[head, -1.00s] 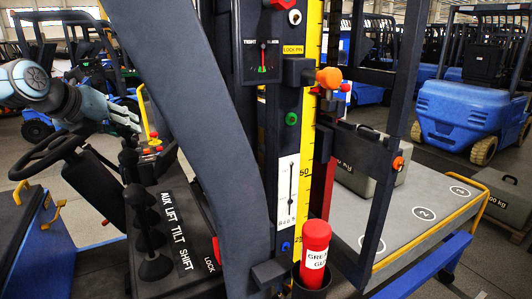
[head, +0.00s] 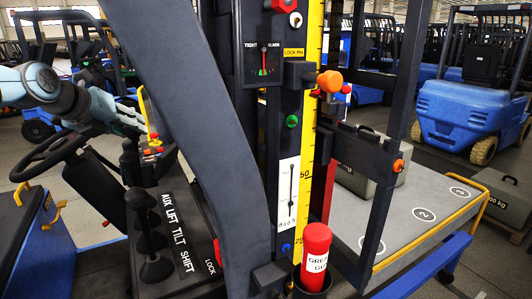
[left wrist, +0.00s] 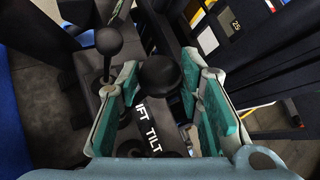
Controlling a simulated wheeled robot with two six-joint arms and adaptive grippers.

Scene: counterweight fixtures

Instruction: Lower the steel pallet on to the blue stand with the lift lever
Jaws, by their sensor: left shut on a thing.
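My left gripper (head: 135,122) reaches in from the left above the lever console. In the left wrist view its two teal-padded fingers (left wrist: 160,88) are shut on a black ball knob, the lift lever (left wrist: 160,72), beside the LIFT and TILT lettering. The grey steel pallet (head: 465,207), with circled 2 marks and a yellow edge, is at the right. The blue stand (head: 425,268) shows below its near edge; I cannot tell whether they touch. My right gripper is out of view.
Other black levers (head: 154,268) stand close by on the console. A steering wheel (head: 45,152) is at the left. A TIGHT/SLACK dial (head: 263,62) and yellow height scale (head: 305,200) are on the mast. A grey weight (head: 365,165) sits on the pallet.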

